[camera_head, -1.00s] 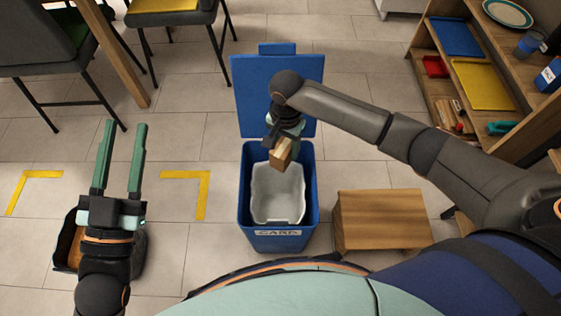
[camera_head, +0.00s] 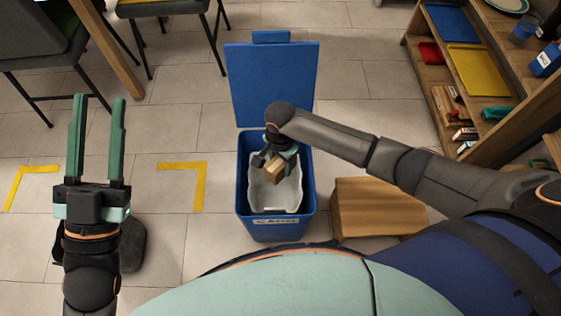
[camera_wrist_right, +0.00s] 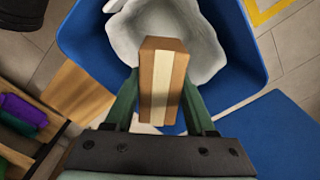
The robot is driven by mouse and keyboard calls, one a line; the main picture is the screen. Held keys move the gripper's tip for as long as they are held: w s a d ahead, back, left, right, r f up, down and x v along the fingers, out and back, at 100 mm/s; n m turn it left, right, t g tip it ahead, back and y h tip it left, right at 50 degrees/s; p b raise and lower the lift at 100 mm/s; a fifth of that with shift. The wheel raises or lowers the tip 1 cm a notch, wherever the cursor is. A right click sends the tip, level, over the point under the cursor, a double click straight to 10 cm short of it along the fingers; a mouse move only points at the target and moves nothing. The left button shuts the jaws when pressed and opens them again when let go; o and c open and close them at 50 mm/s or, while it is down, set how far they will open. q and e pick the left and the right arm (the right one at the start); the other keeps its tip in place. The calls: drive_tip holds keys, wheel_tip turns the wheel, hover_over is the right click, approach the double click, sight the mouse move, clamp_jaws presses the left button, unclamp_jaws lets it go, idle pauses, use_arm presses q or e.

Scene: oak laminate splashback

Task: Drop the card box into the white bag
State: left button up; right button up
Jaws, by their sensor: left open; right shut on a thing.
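The card box (camera_head: 275,170), small and brown with a pale strip, is held between the fingers of my right gripper (camera_head: 283,158). It also shows in the right wrist view (camera_wrist_right: 161,80), upright between the two green fingers. The white bag (camera_head: 288,195) lines the blue bin marked CARD (camera_head: 245,215); its mouth is open. In the head view the card box is over the bag's opening, and the bag's far part is hidden by my gripper. My left gripper (camera_head: 97,140) is open and empty over the floor at the left.
The bin's blue lid (camera_head: 270,85) stands open behind it. A wooden box (camera_head: 375,207) stands right of the bin. A shelf unit (camera_head: 470,120) with trays is at the right, chairs (camera_head: 170,10) at the back left. Yellow corner marks (camera_head: 200,185) lie on clear floor.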

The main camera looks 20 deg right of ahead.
sight(280, 160)
drive_tip(key=shift+f+b, duration=0.6)
drive_tip(key=shift+f, duration=0.05)
drive_tip(key=shift+f+b, duration=0.4)
drive_tip(key=shift+b, duration=0.05)
wheel_tip(280, 160, down, 2)
drive_tip(key=b, duration=0.3)
drive_tip(key=shift+f, duration=0.1)
use_arm(q)
drive_tip(key=s+m+h, duration=0.2)
drive_tip(key=h, duration=0.1)
drive_tip(key=s+d+m+h, duration=0.1)
drive_tip(key=h, duration=0.1)
drive_tip(key=shift+s+r, duration=0.3)
drive_tip(key=shift+s, duration=0.1)
use_arm(e)
drive_tip(key=o, duration=1.4)
